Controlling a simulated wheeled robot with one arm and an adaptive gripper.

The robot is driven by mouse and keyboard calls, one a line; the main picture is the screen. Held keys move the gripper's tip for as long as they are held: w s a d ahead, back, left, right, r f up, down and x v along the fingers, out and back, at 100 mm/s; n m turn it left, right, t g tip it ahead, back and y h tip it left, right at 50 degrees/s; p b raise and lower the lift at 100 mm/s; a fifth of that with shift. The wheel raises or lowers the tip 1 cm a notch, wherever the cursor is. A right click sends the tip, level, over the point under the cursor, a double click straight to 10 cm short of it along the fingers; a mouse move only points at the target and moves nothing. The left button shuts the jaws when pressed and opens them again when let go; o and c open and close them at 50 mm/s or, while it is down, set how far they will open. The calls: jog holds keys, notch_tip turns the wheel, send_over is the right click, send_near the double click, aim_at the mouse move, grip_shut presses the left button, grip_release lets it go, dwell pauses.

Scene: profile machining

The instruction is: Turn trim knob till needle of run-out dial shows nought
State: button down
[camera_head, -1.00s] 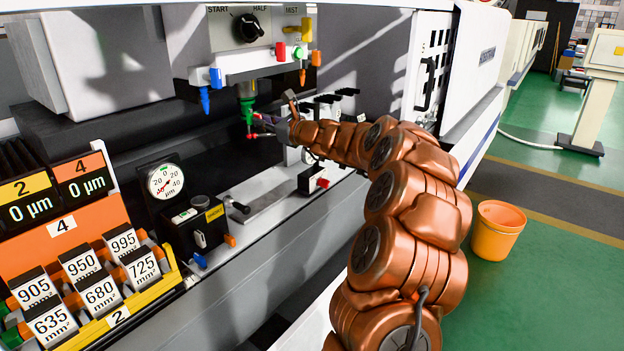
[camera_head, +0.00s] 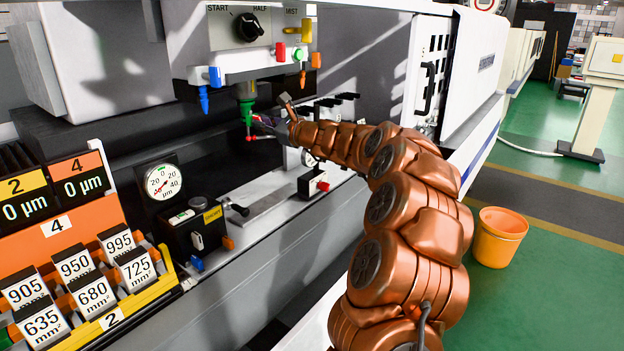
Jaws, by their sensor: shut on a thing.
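A round white dial (camera_head: 163,181) with a red needle stands at the left of the machine bed. Its marks read 20 and 40 µm; the needle's exact reading is too small to tell. My gripper (camera_head: 264,126) reaches into the machine beside a green tool holder (camera_head: 247,108) with a red tip (camera_head: 250,137). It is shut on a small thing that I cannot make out. A second round dial (camera_head: 308,158) is partly hidden behind my arm. Which part is the trim knob is not clear from here.
A black box (camera_head: 196,235) with a side lever stands below the white dial. A small block with a red knob (camera_head: 323,186) sits right of it on the bed. Coloured nozzles (camera_head: 204,100) hang above. At front left is a rack of numbered blocks (camera_head: 98,293).

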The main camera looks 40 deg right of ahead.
jog(key=shift+f+n+b, duration=0.15)
jog(key=shift+n+b, duration=0.85)
jog(key=shift+b, duration=0.35)
jog(key=c, duration=1)
grip_release()
jog(key=shift+c, duration=0.2)
jog(key=shift+s, duration=0.1)
jog(key=v, duration=0.6)
jog(key=shift+s+p, duration=0.35)
jog(key=shift+d, duration=0.15)
